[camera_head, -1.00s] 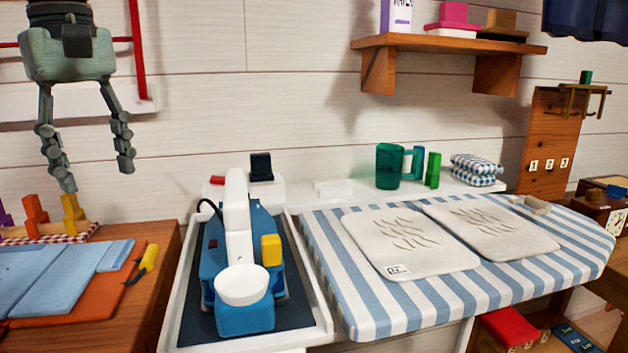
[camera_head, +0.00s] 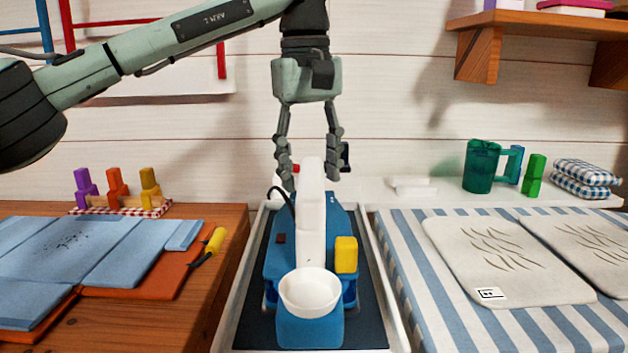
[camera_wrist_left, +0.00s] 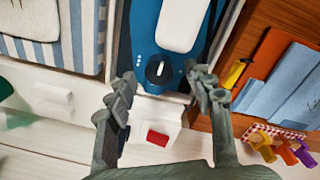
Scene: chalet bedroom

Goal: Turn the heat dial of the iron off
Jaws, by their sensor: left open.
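The blue iron (camera_head: 288,262) lies on a dark mat in a white-edged tray, with a white handle (camera_head: 311,215) along its top. A round black dial (camera_wrist_left: 159,70) with a white pointer mark sits at the iron's far end in the left wrist view. The pointer lies roughly along the iron's length. The dial is hidden behind the handle in the head view. My left gripper (camera_head: 311,174) points down, open and empty, above the iron's far end. In the left wrist view the dial appears between its fingertips (camera_wrist_left: 165,80); contact cannot be seen. My right gripper is not in view.
A white round cup-like part (camera_head: 310,293) and a yellow block (camera_head: 346,254) are on the iron. A small red block (camera_wrist_left: 157,137) lies beyond it near the wall. A striped ironing board (camera_head: 405,262) stands right; a wooden table (camera_head: 228,228) stands left.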

